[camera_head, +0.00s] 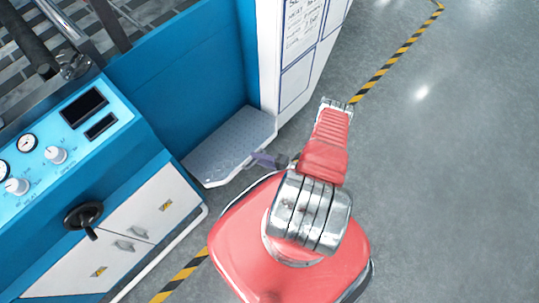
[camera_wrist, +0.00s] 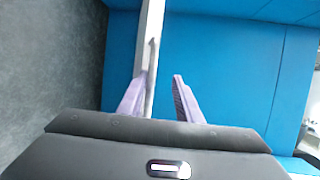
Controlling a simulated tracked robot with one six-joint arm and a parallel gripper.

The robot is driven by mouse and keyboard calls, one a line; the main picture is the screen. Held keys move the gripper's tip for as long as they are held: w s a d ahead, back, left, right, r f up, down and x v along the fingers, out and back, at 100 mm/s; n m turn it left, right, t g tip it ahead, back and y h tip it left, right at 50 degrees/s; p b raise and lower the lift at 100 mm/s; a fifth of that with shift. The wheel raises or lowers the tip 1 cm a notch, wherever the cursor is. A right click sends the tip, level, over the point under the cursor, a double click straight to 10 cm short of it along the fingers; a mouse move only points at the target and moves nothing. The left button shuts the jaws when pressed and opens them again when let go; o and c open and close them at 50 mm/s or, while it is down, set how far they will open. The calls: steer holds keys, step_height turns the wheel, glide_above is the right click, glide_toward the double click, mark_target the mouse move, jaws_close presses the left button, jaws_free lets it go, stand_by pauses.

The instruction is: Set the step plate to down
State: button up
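The step plate (camera_head: 232,146) is a grey textured tread with a pale front edge, low against the blue machine side. It looks roughly level in the head view, though its exact tilt is hard to judge. My gripper (camera_head: 259,160) is at its front edge, near the right corner. In the wrist view, the plate shows edge-on as a thin pale strip (camera_wrist: 152,38) running down between the purple fingers of my gripper (camera_wrist: 156,92). The fingers stand apart, with the strip close to or touching the left finger and a clear gap to the right finger.
The blue machine's control panel (camera_head: 62,140) with gauges and knobs is at left, above white cabinet doors (camera_head: 130,232) and a black handwheel (camera_head: 83,214). A white board (camera_head: 299,55) stands right of the plate. Black-yellow tape (camera_head: 395,60) crosses the floor; open floor (camera_head: 450,170) is at right.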

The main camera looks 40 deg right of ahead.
steer(key=v, duration=1.3)
steer(key=shift+s, duration=0.3)
stand_by(0.6)
